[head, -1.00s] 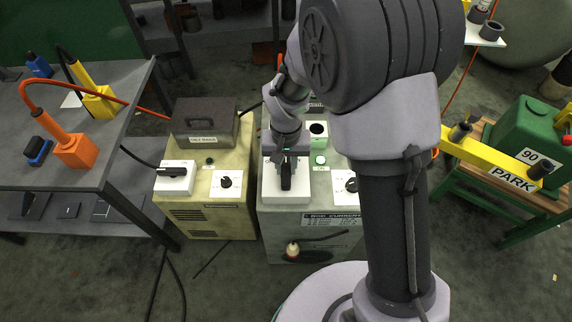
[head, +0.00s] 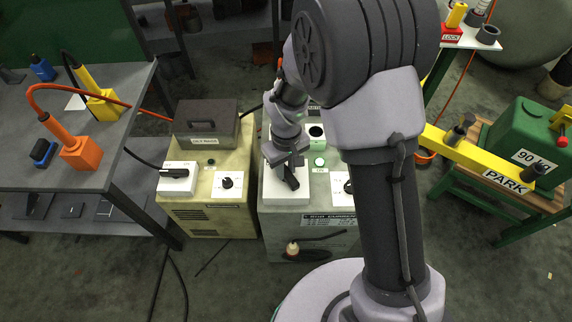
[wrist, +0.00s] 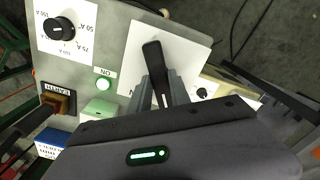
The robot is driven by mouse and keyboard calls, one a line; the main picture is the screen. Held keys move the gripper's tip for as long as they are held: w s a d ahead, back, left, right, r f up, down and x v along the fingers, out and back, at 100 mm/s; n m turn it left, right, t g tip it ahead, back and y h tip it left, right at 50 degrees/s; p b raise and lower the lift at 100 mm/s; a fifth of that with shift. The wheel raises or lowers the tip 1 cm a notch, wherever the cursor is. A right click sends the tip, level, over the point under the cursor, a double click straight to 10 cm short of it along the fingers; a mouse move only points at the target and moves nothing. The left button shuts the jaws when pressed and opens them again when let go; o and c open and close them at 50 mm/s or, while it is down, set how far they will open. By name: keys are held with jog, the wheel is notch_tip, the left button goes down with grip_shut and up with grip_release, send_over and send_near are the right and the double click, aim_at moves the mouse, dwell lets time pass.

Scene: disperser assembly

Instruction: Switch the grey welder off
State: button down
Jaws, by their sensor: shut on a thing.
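The grey welder (head: 280,228) stands in the middle of the head view. Its black rotary switch handle (wrist: 153,58) sits on a white plate (wrist: 185,48) in the wrist view; the plate also shows in the head view (head: 271,189). My gripper (wrist: 164,92) is shut on the handle, with one finger on each side of it. In the head view my gripper (head: 289,168) is over the plate and the handle stands at a slant. The green lamp (wrist: 104,83) beside the label ON looks lit. My arm hides part of the welder's top.
A cream welder (head: 218,217) with its own switch and dial stands close on the left. The grey welder's current dial (wrist: 60,28) is near the plate. A workbench (head: 90,172) is at far left. A yellow bar marked PARK (head: 470,153) is at right.

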aim_at(286, 171)
jog(key=n+p, duration=0.2)
jog(key=n, duration=0.4)
jog(key=shift+r+p, duration=0.1)
jog(key=shift+p, duration=0.2)
jog(key=n+p, duration=0.1)
jog(key=n, duration=0.4)
jog(key=shift+w+p, duration=0.1)
jog(key=shift+p, duration=0.25)
jog(key=shift+n, duration=0.4)
jog(key=c, duration=1.2)
grip_release()
notch_tip(286, 171, up, 17)
jog(key=p, duration=0.5)
jog(key=shift+p, duration=0.35)
jog(key=shift+r, duration=0.1)
